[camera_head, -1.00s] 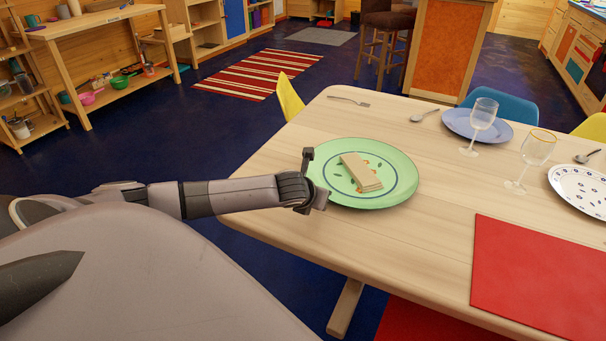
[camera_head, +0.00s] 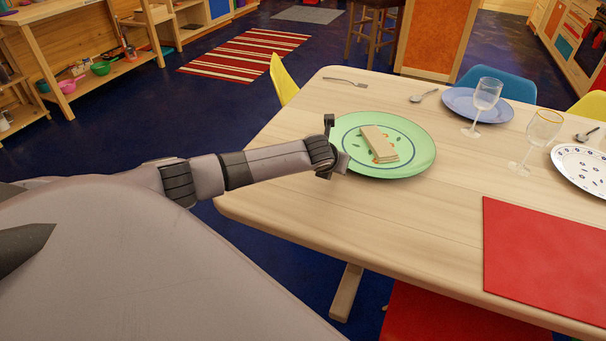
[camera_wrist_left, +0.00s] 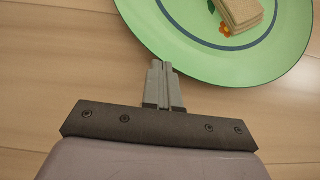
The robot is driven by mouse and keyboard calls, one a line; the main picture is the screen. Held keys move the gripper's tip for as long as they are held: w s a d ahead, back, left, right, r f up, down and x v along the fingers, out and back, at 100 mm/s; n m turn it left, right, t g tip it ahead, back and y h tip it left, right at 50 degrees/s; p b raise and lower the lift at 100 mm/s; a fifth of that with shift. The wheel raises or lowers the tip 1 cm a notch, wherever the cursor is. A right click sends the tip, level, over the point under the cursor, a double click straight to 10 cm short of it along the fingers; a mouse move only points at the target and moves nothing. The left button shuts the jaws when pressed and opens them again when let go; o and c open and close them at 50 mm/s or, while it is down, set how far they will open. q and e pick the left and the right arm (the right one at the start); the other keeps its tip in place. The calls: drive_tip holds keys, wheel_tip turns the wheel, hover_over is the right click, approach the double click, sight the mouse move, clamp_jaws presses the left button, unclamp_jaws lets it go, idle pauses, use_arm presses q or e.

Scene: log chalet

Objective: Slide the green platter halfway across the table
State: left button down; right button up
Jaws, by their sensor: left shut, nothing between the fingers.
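The green platter (camera_head: 418,158) lies flat on the left part of the wooden table (camera_head: 450,205). A stack of flat tan pieces (camera_head: 377,143) sits on its middle. My left gripper (camera_head: 343,160) is at the platter's left rim, low over the table. In the left wrist view the shut, empty fingers (camera_wrist_left: 160,68) point at the rim of the green platter (camera_wrist_left: 185,50) and meet or nearly meet it; exact contact is hard to tell. My right gripper is not in view.
A fork (camera_head: 345,82) and spoon (camera_head: 423,96) lie beyond the platter. A blue plate (camera_head: 455,102), two glasses (camera_head: 487,95) (camera_head: 541,130) and a patterned white plate (camera_head: 585,170) stand to the right. A red placemat (camera_head: 550,255) lies nearer. Bare wood separates them from the platter.

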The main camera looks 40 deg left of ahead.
sight(344, 149)
use_arm(q)
drive_tip(key=w+b, duration=0.1)
drive_tip(key=w, duration=0.1)
drive_tip(key=w+a+b, duration=0.1)
drive_tip(key=w+b, duration=0.1)
drive_tip(key=w, duration=0.1)
drive_tip(key=shift+w+a+f+b, duration=0.25)
drive_tip(key=shift+w+f+b, duration=0.05)
drive_tip(key=shift+f+b, duration=0.1)
drive_tip(key=shift+w+a+r+b, duration=0.15)
drive_tip(key=shift+w+r+b, duration=0.2)
drive_tip(key=shift+w, duration=0.2)
